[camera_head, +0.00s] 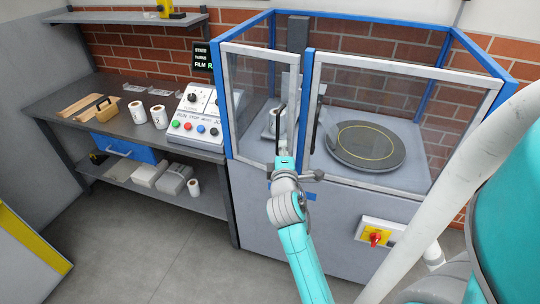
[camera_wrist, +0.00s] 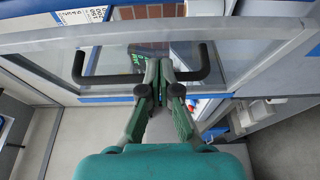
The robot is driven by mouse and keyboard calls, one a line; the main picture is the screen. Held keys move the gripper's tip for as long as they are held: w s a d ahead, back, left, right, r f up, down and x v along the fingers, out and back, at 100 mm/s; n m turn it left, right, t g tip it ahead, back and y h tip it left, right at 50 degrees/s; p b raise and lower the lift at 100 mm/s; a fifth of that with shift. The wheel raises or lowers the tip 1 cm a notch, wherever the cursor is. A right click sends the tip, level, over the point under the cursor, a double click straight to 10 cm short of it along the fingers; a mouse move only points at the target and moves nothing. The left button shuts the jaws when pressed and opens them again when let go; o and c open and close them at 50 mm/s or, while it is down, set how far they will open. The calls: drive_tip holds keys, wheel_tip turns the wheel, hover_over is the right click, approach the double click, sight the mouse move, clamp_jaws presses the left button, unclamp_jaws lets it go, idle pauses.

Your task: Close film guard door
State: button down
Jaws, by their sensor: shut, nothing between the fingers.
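The film guard door (camera_head: 250,105) is a clear panel in a grey frame at the left front of the blue-framed wrapping machine. A narrow gap shows between it and the right-hand clear panel (camera_head: 400,125); I cannot tell exactly how far it stands ajar. Its dark bar handle (camera_head: 279,131) is near its right edge and appears as a black U-shaped bar in the wrist view (camera_wrist: 100,80). My gripper (camera_head: 284,157) is shut and empty, at the handle. In the wrist view, the fingertips (camera_wrist: 159,72) overlap the handle's middle; contact is unclear.
A round turntable (camera_head: 365,147) is inside the guard. A control panel (camera_head: 196,112) stands left of the machine on a workbench (camera_head: 110,121) with rolls and wooden pieces. A red switch (camera_head: 375,238) is on the machine's lower front. The floor (camera_head: 150,255) in front of the bench is clear.

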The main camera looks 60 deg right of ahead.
sight(292, 137)
drive_tip(key=shift+s+d, duration=0.15)
drive_tip(key=shift+d, duration=1.1)
drive_tip(key=shift+s+d, duration=0.1)
drive_tip(key=shift+d, duration=1.1)
